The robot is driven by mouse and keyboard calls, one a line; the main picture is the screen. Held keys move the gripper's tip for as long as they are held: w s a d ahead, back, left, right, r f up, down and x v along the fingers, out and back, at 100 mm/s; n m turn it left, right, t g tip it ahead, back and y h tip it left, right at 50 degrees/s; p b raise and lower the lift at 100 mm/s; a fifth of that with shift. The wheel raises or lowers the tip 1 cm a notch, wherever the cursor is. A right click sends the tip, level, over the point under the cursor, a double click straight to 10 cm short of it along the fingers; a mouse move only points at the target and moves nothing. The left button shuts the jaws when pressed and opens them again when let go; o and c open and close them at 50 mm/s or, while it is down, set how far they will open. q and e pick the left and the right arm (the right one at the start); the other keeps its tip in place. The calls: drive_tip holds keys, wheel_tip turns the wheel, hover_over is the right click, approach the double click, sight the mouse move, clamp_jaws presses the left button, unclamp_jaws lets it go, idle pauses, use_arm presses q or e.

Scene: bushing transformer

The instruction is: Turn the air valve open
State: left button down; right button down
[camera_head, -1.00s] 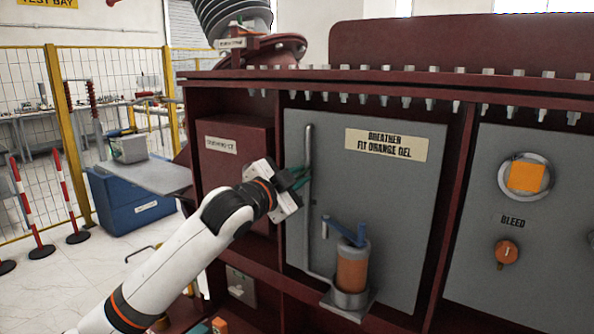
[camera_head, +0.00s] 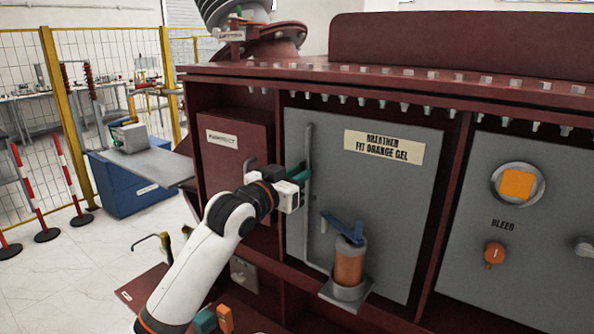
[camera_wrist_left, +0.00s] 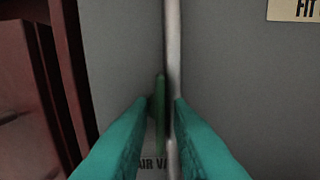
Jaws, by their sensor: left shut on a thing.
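My left gripper (camera_head: 299,173) reaches the upright grey pipe (camera_head: 307,150) at the left side of the grey panel. In the left wrist view its teal fingers (camera_wrist_left: 160,103) stand on both sides of a slim dark green lever (camera_wrist_left: 160,100), with the pipe (camera_wrist_left: 173,50) right beside it. The fingers are shut on this lever. A partly covered label (camera_wrist_left: 152,163) reading "AIR VA" shows below, so the lever appears to be the air valve's. The valve body is hidden behind the fingers and pipe.
A dark red cabinet (camera_head: 232,165) stands close left of the gripper. An orange bleed knob (camera_head: 494,254) is farther right. Striped posts (camera_head: 68,175) stand on the floor at far left.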

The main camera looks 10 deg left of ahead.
use_arm(q)
drive_tip(key=shift+n, duration=0.3)
drive_tip(key=c, duration=1.6)
unclamp_jaws()
drive_tip(key=b+v, duration=0.3)
drive_tip(key=v, duration=0.9)
drive_tip(key=shift+f, duration=0.1)
